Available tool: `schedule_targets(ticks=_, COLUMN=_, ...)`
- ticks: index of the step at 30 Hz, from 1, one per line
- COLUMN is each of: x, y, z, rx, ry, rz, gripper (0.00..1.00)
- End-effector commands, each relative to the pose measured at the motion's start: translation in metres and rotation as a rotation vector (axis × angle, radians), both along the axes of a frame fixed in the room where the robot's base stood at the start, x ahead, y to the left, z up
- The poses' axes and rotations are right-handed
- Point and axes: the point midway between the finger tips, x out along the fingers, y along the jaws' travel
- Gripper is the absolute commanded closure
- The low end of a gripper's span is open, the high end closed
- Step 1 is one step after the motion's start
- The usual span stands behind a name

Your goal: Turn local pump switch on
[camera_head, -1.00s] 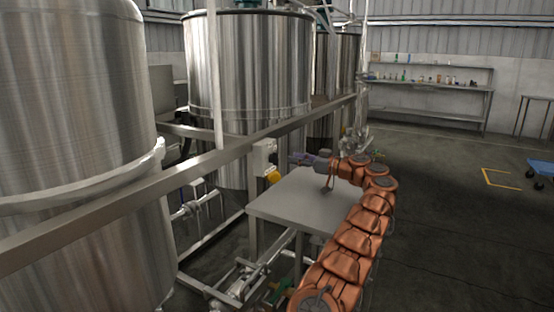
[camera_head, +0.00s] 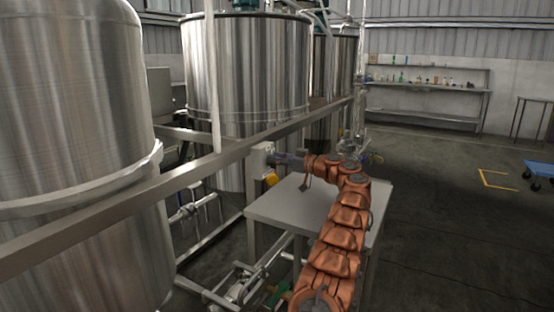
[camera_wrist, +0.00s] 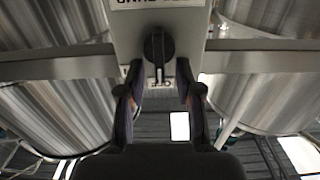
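The pump switch box (camera_head: 260,160) is a pale box on the frame beside the steel table in the head view. In the wrist view its light face (camera_wrist: 190,40) fills the top middle, with a black round rotary knob (camera_wrist: 158,45) on it. The knob's handle points down the picture. My gripper (camera_wrist: 159,82) has its two dark fingers apart, one on each side below the knob, with nothing between them. In the head view my gripper (camera_head: 284,158) is right at the box's right side; its fingertips are too small there to judge contact.
A small steel table (camera_head: 290,205) stands under my arm. A yellow part (camera_head: 271,179) hangs just below the box. A horizontal steel beam (camera_head: 120,197) runs past large tanks (camera_head: 245,75). Open floor (camera_head: 440,220) lies to the right.

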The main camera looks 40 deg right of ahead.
Motion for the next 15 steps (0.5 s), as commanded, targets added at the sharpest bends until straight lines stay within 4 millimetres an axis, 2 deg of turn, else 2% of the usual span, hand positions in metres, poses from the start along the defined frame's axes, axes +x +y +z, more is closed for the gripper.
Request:
schedule_targets(ticks=1, x=0.0001, y=0.0001, z=0.0, rx=0.0, ry=0.0, rz=0.0, gripper=0.68)
schedule_targets(ticks=10, x=0.0004, y=0.0005, z=-0.0002, rx=0.0, ry=0.0, rz=0.001, gripper=0.99)
schedule_targets(ticks=15, x=0.0006, y=0.0007, z=-0.0004, rx=0.0, ry=0.001, rz=0.002, gripper=1.0)
